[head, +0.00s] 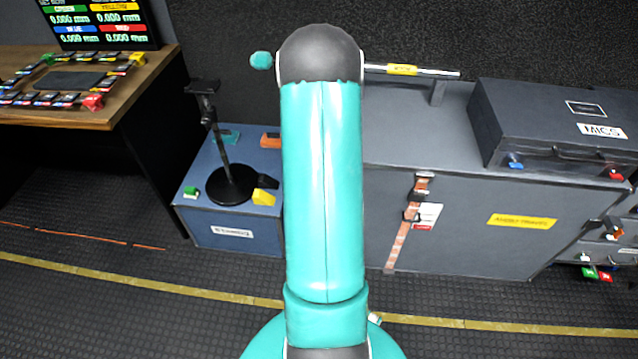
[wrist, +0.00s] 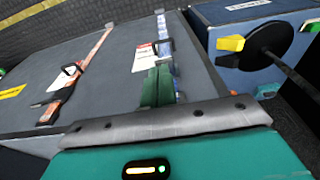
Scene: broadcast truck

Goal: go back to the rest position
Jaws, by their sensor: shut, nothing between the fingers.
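My gripper (wrist: 158,88) shows in the wrist view as two green fingers pressed together, with nothing between them. They stand out beyond the grey edge of the teal gripper body, in front of a grey cabinet (wrist: 108,88) with straps and labels. I cannot tell whether the fingertips touch anything. In the head view my teal arm rises through the middle of the picture to a dark joint, and it hides my gripper.
The grey cabinet (head: 455,215) stands right of my arm, with a dark MICS case (head: 540,125) on top. A blue box (head: 230,240) bears a black stand (head: 228,185). A wooden desk (head: 125,105) with a screen is at left. The ribbed floor (head: 120,325) in front is clear.

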